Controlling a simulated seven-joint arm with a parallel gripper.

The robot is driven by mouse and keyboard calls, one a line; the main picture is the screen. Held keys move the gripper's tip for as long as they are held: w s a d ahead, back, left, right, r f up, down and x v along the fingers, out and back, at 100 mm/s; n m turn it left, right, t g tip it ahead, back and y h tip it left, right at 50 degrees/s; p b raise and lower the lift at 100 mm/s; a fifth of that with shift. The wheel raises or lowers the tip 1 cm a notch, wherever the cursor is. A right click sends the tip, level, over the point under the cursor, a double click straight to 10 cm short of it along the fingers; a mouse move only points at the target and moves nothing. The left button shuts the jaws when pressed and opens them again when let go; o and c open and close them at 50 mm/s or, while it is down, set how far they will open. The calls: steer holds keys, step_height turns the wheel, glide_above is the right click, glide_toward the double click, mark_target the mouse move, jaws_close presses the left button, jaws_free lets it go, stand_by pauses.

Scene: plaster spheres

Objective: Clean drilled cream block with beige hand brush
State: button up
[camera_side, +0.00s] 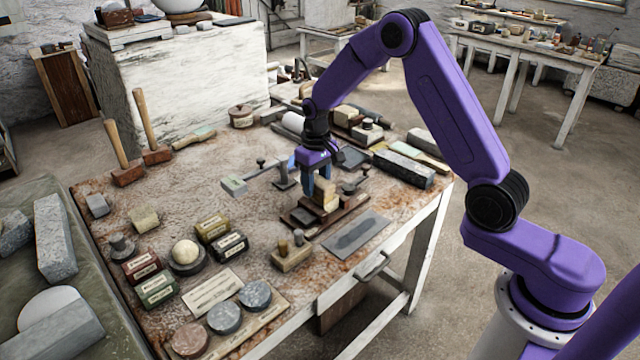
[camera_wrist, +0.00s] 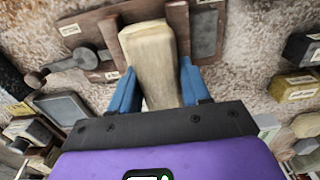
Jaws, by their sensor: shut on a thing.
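My gripper (camera_side: 318,190) points down over the table, its blue fingers shut on the sides of a beige, smooth-faced piece (camera_wrist: 152,62) that looks like the hand brush. In the side view this piece (camera_side: 326,195) stands between and just below the fingers, over a brown wooden board (camera_side: 300,217). Its bristles are not visible, and I cannot tell whether it touches the board. A cream block (camera_side: 292,259) with two short pegs standing in it, likely the drilled block, sits on the table to the lower left of the gripper, apart from it.
A grey flat slab (camera_side: 356,236) lies near the front edge. Labelled boxes (camera_side: 230,246), a pale sphere (camera_side: 186,252) and round discs (camera_side: 255,294) are at front left. A long grey stone bar (camera_side: 403,168) lies right. Mallets (camera_side: 128,172) stand at back left. Bare tabletop is left of the gripper.

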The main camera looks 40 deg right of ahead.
steer(key=shift+w, duration=1.15)
steer(key=shift+s, duration=0.15)
steer(key=shift+s, duration=2.05)
steer(key=shift+w+r, duration=0.35)
steer(key=shift+w, duration=0.2)
steer(key=shift+w+r, duration=0.3)
steer(key=shift+w, duration=0.25)
steer(key=shift+f, duration=0.75)
steer(key=shift+w, duration=0.1)
steer(key=shift+w, duration=1)
